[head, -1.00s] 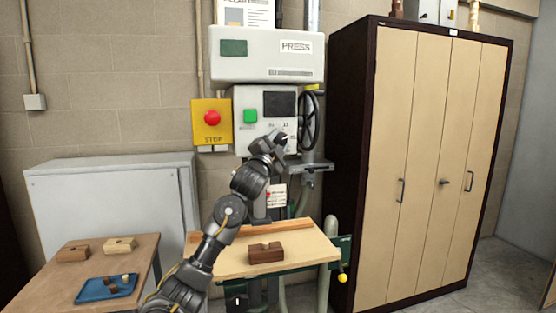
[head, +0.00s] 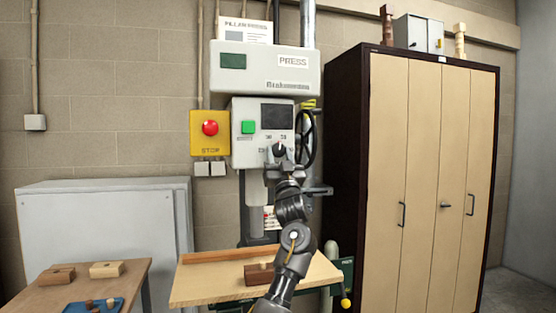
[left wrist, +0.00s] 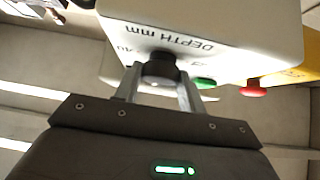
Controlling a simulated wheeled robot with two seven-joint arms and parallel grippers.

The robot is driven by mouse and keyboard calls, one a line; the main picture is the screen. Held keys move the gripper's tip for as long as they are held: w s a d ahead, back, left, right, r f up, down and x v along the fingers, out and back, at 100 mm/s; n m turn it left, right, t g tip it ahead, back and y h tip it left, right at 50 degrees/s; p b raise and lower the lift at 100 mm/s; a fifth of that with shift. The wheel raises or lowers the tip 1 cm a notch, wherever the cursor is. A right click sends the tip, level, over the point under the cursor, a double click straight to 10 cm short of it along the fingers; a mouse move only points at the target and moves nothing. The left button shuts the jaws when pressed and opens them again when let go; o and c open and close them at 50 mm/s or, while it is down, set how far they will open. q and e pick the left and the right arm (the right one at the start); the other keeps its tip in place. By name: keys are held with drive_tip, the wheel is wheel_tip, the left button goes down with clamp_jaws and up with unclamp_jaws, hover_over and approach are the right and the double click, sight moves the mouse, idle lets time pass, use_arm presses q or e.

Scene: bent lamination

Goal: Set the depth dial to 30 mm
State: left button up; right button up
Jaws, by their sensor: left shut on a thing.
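The depth dial (head: 279,148) is a small dark knob on the white front of the press (head: 243,159), below a dark screen. In the left wrist view the black dial (left wrist: 161,67) sits under the upside-down words "DEPTH mm", with a "40" mark beside it. My left gripper (head: 280,157) is at the dial from below in the head view. In the left wrist view its two fingers (left wrist: 160,82) are closed on the dial's sides. The dial's pointer is hidden, so I cannot tell its setting. My right gripper is not in view.
A green button (head: 248,127) is left of the dial, and a red stop button (head: 210,128) on a yellow plate is further left. A black handwheel (head: 306,138) is close on the right. A table with a brown block (head: 258,274) is below.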

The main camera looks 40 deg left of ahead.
use_arm(q)
drive_tip(key=n+g+y, duration=0.2)
drive_tip(key=n+g, duration=0.2)
drive_tip(key=shift+w+d+n, duration=0.1)
drive_tip(key=shift+w+n, duration=0.05)
drive_tip(key=shift+n, duration=0.15)
drive_tip(key=n+g, duration=0.1)
drive_tip(key=n, duration=0.1)
drive_tip(key=n+g+y, duration=0.1)
drive_tip(key=n+g, duration=0.1)
drive_tip(key=shift+w+d+r+g+p, duration=0.1)
drive_tip(key=shift+r+g+p, duration=0.05)
drive_tip(key=shift+g+p, duration=0.2)
drive_tip(key=n+g+p, duration=0.1)
drive_tip(key=n+g, duration=0.2)
drive_tip(key=shift+n+y, duration=0.3)
drive_tip(key=shift+y, duration=0.1)
drive_tip(key=shift+r+n+g+p, duration=0.1)
drive_tip(key=shift+n+g+p, duration=0.3)
drive_tip(key=shift+n+g, duration=0.85)
drive_tip(key=shift+w+n+g+h+p, duration=0.1)
drive_tip(key=shift+n+g+h+p, duration=0.25)
drive_tip(key=shift+n+g, duration=0.75)
drive_tip(key=shift+n, duration=0.15)
drive_tip(key=shift+n+p, duration=0.3)
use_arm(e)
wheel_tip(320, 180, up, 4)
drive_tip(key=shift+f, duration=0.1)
